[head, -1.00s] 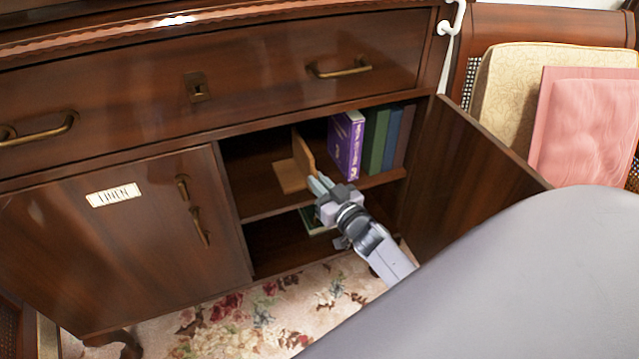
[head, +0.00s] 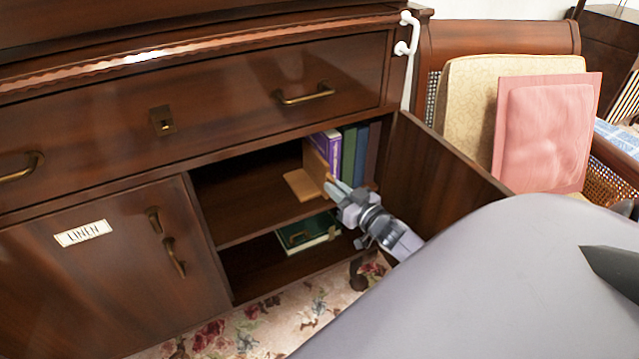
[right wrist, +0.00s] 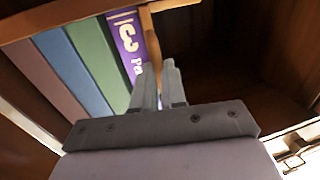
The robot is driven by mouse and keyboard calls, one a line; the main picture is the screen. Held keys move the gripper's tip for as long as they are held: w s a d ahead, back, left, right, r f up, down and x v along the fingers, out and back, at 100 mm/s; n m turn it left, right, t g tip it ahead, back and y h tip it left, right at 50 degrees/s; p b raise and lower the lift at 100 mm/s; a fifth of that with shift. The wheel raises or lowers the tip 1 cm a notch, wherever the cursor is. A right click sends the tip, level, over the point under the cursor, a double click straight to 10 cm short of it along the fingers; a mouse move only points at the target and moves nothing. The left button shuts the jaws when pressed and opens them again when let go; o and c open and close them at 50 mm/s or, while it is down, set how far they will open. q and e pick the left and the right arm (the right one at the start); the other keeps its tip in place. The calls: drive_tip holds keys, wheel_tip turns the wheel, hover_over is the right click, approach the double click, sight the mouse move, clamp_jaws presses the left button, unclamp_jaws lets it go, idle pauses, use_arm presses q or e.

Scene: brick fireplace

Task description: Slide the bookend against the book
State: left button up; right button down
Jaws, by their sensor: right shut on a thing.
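The wooden bookend (head: 315,166) stands upright on the upper shelf of the open cabinet, its flat base (head: 299,184) reaching left.
Green (head: 348,155), blue (head: 360,152) and brown books stand right of the purple one. A green book (head: 307,232) lies on the lower shelf. The open cabinet door (head: 440,165) bounds the right side. The upper shelf's left part is bare.

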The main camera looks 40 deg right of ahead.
drive_tip(key=shift+d+f, duration=0.1)
drive_tip(key=c, duration=1.2)
unclamp_jaws()
use_arm(q)
drive_tip(key=shift+d, duration=0.1)
drive_tip(key=shift+r, duration=0.1)
drive_tip(key=shift+s+a+f+g+p, duration=0.35)
drive_tip(key=shift+s+a+p, duration=0.3)
drive_tip(key=shift+p, duration=0.35)
use_arm(e)
drive_tip(key=s, duration=0.7)
use_arm(q)
drive_tip(key=shift+w, duration=0.2)
use_arm(e)
drive_tip(key=shift+s+a, duration=0.1)
drive_tip(key=shift+a, duration=0.15)
